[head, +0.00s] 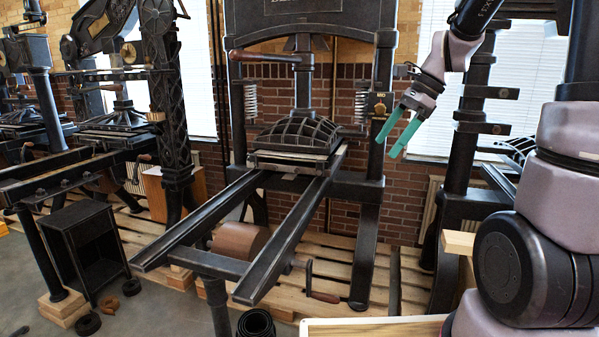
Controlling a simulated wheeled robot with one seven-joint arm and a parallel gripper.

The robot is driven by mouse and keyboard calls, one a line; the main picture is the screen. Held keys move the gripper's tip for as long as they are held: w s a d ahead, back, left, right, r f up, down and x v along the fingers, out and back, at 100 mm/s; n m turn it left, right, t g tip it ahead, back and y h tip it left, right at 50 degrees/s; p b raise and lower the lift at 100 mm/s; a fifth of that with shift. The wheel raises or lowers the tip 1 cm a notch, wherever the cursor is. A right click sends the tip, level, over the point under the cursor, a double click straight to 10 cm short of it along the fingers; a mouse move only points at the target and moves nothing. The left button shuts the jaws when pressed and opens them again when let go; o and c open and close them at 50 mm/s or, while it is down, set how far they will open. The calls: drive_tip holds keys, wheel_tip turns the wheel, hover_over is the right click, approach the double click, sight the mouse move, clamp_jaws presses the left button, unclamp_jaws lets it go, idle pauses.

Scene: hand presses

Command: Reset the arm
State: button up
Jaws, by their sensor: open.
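My gripper (400,136) is at the upper right of the head view, with two green fingers spread apart and nothing between them. It hangs in the air in front of the right post of the middle hand press (384,60), pointing down and left. My arm comes down to it from the upper right. The middle press has a dark frame, a ribbed platen (300,135), a bar handle with a brown grip (238,56) and two long rails (290,235) running toward me.
More presses stand at the left (170,90) and right (470,130). A dark open cabinet (92,225) stands on the floor at left. Wooden pallets (335,275) lie under the presses. A pale wooden board edge (375,327) is at the front. A black roll (256,322) stands near the rails.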

drive_tip(key=s+d+r+n+t+h, duration=0.1)
drive_tip(key=s+r+n+t+h, duration=0.1)
drive_tip(key=s+n, duration=0.4)
drive_tip(key=s+d+r+n+t+h, duration=0.1)
drive_tip(key=s+d+r+n+t, duration=0.1)
drive_tip(key=s+r+n+t, duration=0.2)
drive_tip(key=s+r+n, duration=0.2)
drive_tip(key=s+n, duration=0.1)
drive_tip(key=s, duration=0.1)
drive_tip(key=shift+d+r+h, duration=0.2)
drive_tip(key=shift+r+h, duration=0.1)
drive_tip(key=shift+h, duration=0.1)
